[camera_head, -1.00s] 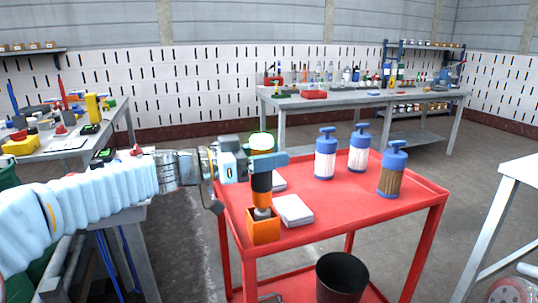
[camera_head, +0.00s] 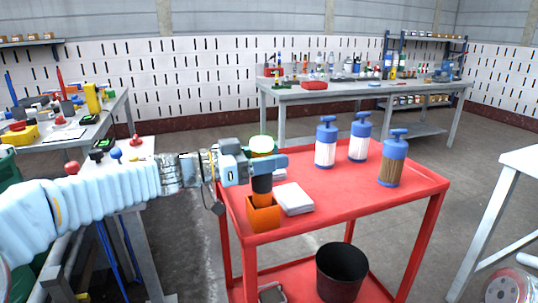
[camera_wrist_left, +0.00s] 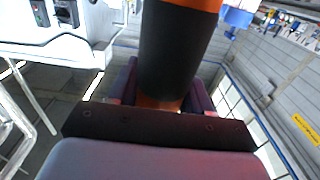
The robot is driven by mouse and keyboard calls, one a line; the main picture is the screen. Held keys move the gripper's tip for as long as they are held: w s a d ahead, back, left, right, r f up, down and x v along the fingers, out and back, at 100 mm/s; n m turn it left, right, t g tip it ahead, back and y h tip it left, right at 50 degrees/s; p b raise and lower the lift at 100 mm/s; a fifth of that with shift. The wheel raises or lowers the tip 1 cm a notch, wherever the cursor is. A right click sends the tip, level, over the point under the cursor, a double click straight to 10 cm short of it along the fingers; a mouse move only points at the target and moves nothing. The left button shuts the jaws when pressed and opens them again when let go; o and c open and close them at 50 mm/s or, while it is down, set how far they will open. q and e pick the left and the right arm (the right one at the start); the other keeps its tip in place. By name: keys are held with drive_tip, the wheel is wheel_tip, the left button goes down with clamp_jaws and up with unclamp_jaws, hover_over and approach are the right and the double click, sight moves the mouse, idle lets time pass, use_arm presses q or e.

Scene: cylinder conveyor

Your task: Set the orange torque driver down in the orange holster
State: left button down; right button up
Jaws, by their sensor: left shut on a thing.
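The orange torque driver (camera_head: 262,185), with a black section, stands upright in the head view. Its lower end is at the mouth of the orange holster (camera_head: 263,215) and is hidden by the holster's walls. The holster sits at the near left corner of the red cart. My left gripper (camera_head: 263,164) is shut on the driver's upper part, above the holster. In the left wrist view the black and orange driver body (camera_wrist_left: 172,52) rises between the dark fingers of the gripper (camera_wrist_left: 158,95). My right gripper is not in view.
The red cart (camera_head: 345,203) also holds white pads (camera_head: 294,199) right beside the holster and blue-topped pump bottles (camera_head: 326,142) farther back. A black bin (camera_head: 341,271) stands on its lower shelf. The cart's front right is clear.

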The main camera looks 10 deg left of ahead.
use_arm(q)
drive_tip(key=shift+c, duration=2.1)
unclamp_jaws()
drive_tip(key=shift+r, duration=0.1)
drive_tip(key=shift+a, duration=0.1)
